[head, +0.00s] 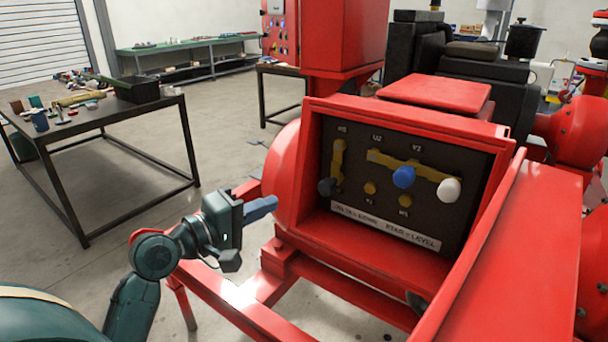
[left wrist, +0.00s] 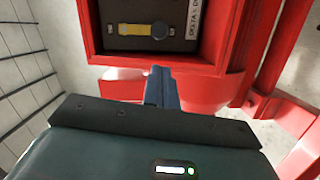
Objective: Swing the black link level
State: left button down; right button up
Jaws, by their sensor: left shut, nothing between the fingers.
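The black link shows as a yellow bar (head: 338,158) with a black knob (head: 327,187) at its lower end, at the left of the dark panel (head: 440,215). It hangs down from the upper left terminal. In the left wrist view the bar (left wrist: 134,29) and its dark knob (left wrist: 158,30) show at the top. The blue-knobbed link (head: 403,177) and the white-knobbed link (head: 449,188) lie along the upper row, roughly level. My left gripper (head: 270,204) is shut and empty, outside the box to its left, apart from the knob. Its blue fingers (left wrist: 161,90) point toward the box. My right gripper is out of view.
The red box's raised rim (head: 304,165) surrounds the recessed panel. A red cover or door (head: 520,230) stands out on the right. Red frame rails (head: 235,300) run below my gripper. A table with loose items (head: 100,115) stands at left; floor between is clear.

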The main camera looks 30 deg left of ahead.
pick_arm(q)
jog(key=shift+w+a+r, duration=0.1)
jog(key=shift+a+r, duration=0.05)
jog(key=shift+r, duration=0.25)
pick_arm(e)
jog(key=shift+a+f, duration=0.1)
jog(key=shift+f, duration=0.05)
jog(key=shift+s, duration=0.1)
pick_arm(q)
jog(key=p, duration=0.2)
send_near(331, 169)
jog(key=w+f, duration=0.2)
jog(key=w, duration=0.2)
jog(key=shift+w, duration=0.1)
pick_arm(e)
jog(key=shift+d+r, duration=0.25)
pick_arm(q)
jog(key=shift+w+f, duration=0.1)
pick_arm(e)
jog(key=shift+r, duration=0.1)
